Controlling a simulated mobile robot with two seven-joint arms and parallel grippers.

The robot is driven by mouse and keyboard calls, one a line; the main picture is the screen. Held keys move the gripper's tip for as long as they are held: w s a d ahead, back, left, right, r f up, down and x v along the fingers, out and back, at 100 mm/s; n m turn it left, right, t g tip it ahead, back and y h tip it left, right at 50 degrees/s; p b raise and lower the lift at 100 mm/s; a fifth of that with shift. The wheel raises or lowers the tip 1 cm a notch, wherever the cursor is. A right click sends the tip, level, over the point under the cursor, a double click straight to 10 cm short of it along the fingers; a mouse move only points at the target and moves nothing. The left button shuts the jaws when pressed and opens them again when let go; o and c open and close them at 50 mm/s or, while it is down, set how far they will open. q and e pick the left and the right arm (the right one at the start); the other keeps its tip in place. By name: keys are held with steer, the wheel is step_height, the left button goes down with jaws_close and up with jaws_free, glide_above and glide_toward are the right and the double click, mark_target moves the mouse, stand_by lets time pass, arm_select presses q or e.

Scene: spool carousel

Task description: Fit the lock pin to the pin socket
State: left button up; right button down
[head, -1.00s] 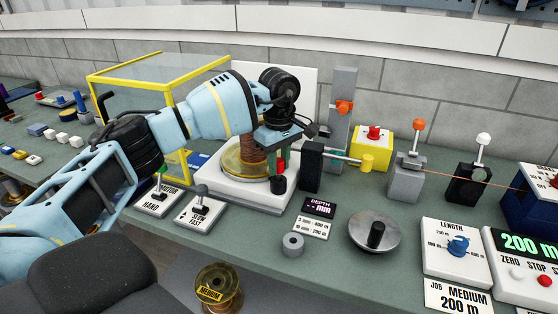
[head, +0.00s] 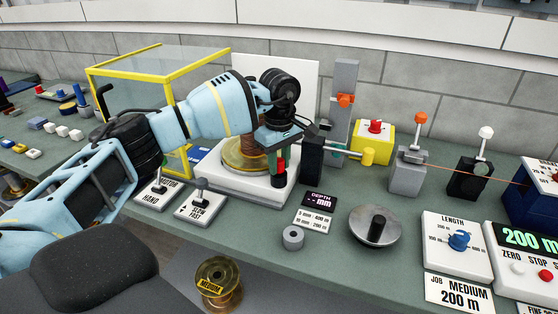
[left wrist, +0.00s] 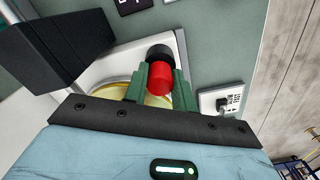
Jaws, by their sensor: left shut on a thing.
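My left gripper (head: 281,158) is shut on the red lock pin (head: 280,168), above the front right corner of the white winder base (head: 240,188). In the left wrist view the red pin (left wrist: 159,79) sits between the green fingers. A black round piece (left wrist: 158,53) lies just beyond its far end, probably the pin socket; it also shows below the pin in the head view (head: 279,182). I cannot tell whether the pin is inside it or only above it. A brass-coloured spool flange (head: 236,157) is beside the gripper, partly hidden by my arm. My right gripper is not in view.
A black post (head: 312,160) with a yellow-ended rod stands close right of the gripper. A yellow-framed guard (head: 168,62) stands left behind my arm.

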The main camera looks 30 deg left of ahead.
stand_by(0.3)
arm_select(q)
steer(key=o, duration=1)
steer(key=shift+c, duration=0.2)
steer(key=shift+o, duration=0.5)
step_height(320, 180, up, 7)
steer(key=shift+f, duration=0.15)
steer(key=shift+r, duration=0.55)
steer(key=shift+f, duration=0.1)
